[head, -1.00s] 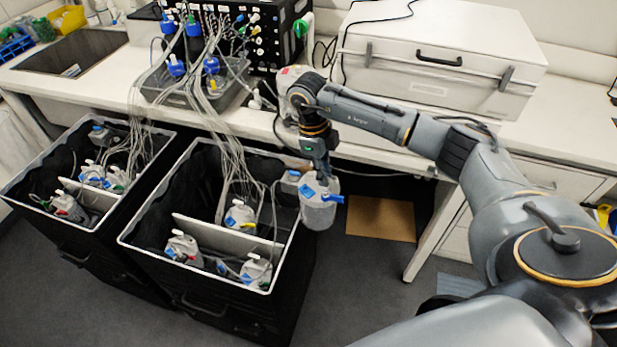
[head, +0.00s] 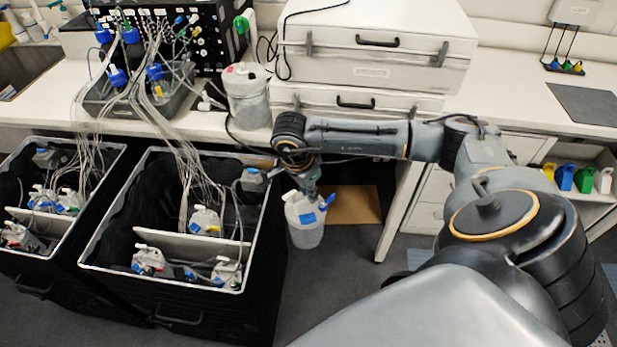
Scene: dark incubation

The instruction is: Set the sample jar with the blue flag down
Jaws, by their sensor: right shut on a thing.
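The sample jar with the blue flag (head: 305,224) is a whitish jar with a blue label and a blue tab sticking out to its right. It hangs upright in the air just right of the nearer black bin, in front of the bench. My right gripper (head: 308,189) is shut on the top of the jar, with the arm coming in from the right. The jar's underside is above the floor, and the fingertips are partly hidden. My left gripper is not in view.
Two black bins (head: 86,266) with similar jars and grey tubes stand at left. A whitish jar with a green handle (head: 246,95) stands on the bench (head: 212,127). White cases (head: 372,40) sit on the bench. A brown board (head: 354,205) lies under it. Coloured objects sit on a low shelf (head: 601,164) at right.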

